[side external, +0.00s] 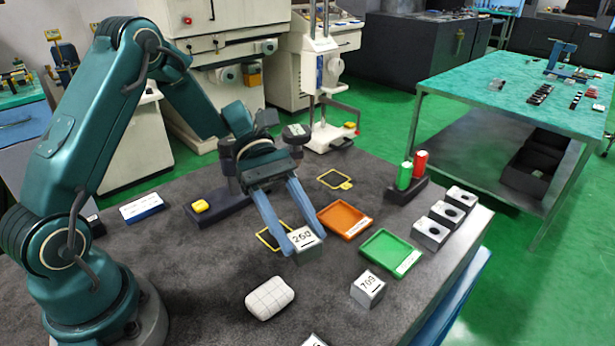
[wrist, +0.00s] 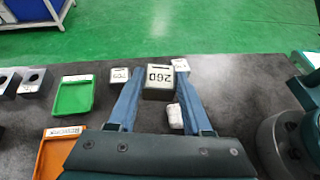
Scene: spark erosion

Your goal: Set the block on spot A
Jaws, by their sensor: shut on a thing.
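My gripper (side external: 304,243) is shut on a grey metal block with a white top marked 260 (side external: 303,236). The block also shows between the fingertips in the wrist view (wrist: 158,82). It appears held above the dark table, just in front of and partly over a yellow square outline (side external: 270,238) in the side view. A second yellow outline with a small yellow tag (side external: 335,180) lies farther back and is empty. I cannot read a letter on either outline, so I cannot tell which is spot A.
Block 709 (side external: 368,290) and a white gridded lump (side external: 270,298) stand in front; another block is cut off at the bottom edge. Orange (side external: 344,220) and green (side external: 391,252) trays, several holed blocks (side external: 445,217) and a rack with green and red cylinders (side external: 406,190) stand right.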

